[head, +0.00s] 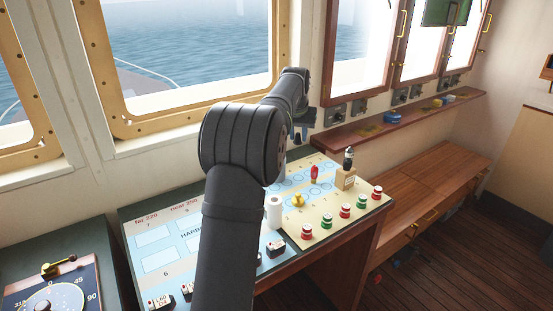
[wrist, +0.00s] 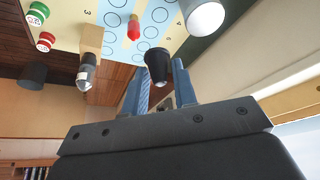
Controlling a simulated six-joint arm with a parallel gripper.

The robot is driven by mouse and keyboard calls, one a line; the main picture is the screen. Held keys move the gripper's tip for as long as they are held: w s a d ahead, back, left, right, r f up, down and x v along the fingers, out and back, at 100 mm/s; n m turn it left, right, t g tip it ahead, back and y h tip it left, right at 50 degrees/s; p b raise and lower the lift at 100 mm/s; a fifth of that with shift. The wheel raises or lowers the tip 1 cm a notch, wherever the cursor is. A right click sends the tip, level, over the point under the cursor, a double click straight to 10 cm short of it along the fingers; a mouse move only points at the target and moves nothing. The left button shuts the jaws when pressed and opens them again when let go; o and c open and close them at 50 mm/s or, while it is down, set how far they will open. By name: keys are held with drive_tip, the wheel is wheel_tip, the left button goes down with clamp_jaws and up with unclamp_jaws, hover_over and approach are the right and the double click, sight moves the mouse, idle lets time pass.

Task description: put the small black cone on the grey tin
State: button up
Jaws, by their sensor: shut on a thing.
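My gripper (wrist: 160,92) has two blue fingers and is shut on the small black cone (wrist: 157,65), a dark tapered piece between the fingertips in the wrist view. In the head view my gripper (head: 301,132) is above the far side of the chart table, near the window wall, and the cone cannot be made out there. A pale grey cylinder (wrist: 203,14), which looks like the grey tin, stands close by at the top of the wrist view, apart from the cone. I cannot make out this cylinder in the head view, where my arm covers part of the table.
A red pin (head: 314,174), a yellow piece (head: 298,200) and a white cylinder (head: 274,212) stand on the chart table (head: 365,205). A wooden block (head: 346,179) bears a dark figure (head: 348,158).

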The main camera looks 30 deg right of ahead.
drive_tip(key=shift+n, duration=0.4)
drive_tip(key=w+f, duration=0.2)
drive_tip(key=w, duration=0.1)
drive_tip(key=w+a+f, duration=0.1)
drive_tip(key=w+f, duration=0.1)
drive_tip(key=w, duration=0.1)
drive_tip(key=w+f, duration=0.2)
drive_tip(key=w, duration=0.2)
drive_tip(key=shift+a, duration=0.25)
drive_tip(key=shift+f, duration=1.95)
clamp_jaws()
drive_tip(key=shift+f, duration=0.15)
drive_tip(key=o, duration=1)
unclamp_jaws()
drive_tip(key=shift+c, duration=0.2)
